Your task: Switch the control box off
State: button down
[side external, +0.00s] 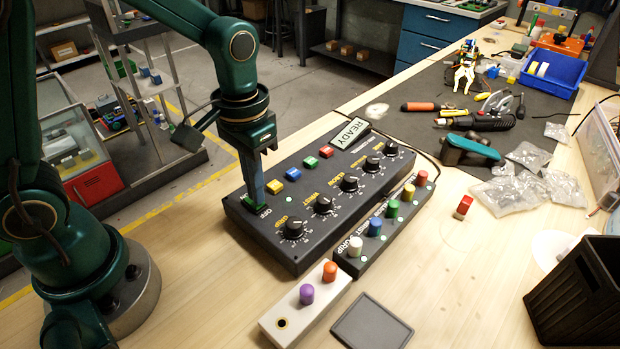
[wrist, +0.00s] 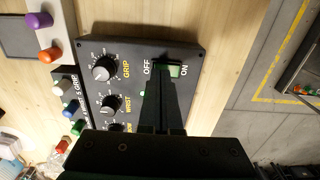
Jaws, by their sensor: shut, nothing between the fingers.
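The control box (side external: 300,245) is a black panel on the wooden bench with a row of dark knobs, several coloured buttons and a sign reading READY (side external: 351,134). Its green rocker switch (wrist: 172,70) sits at one corner of the panel, between the labels OFF and ON, and also shows in the side view (side external: 256,209). My gripper (side external: 254,200) is shut and empty and points down at the switch. Its fingertips (wrist: 163,77) cover part of the switch in the wrist view. I cannot tell whether they touch it or which way the rocker is tilted.
A strip of coloured pegs (side external: 366,250) lies along the box's front. A pale box with purple and orange knobs (side external: 300,310) and a dark flat tray (side external: 372,323) lie nearer. A black bin (side external: 575,300) stands at right. Tools lie on the dark mat (side external: 400,95).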

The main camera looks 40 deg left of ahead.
jog(key=shift+f, duration=0.3)
jog(key=shift+r, duration=3.5)
jog(key=s+a+r+t, duration=0.1)
jog(key=s+r+t, duration=0.2)
jog(key=s+t, duration=0.2)
jog(key=shift+s+a+t, duration=0.3)
jog(key=shift+s, duration=1.4)
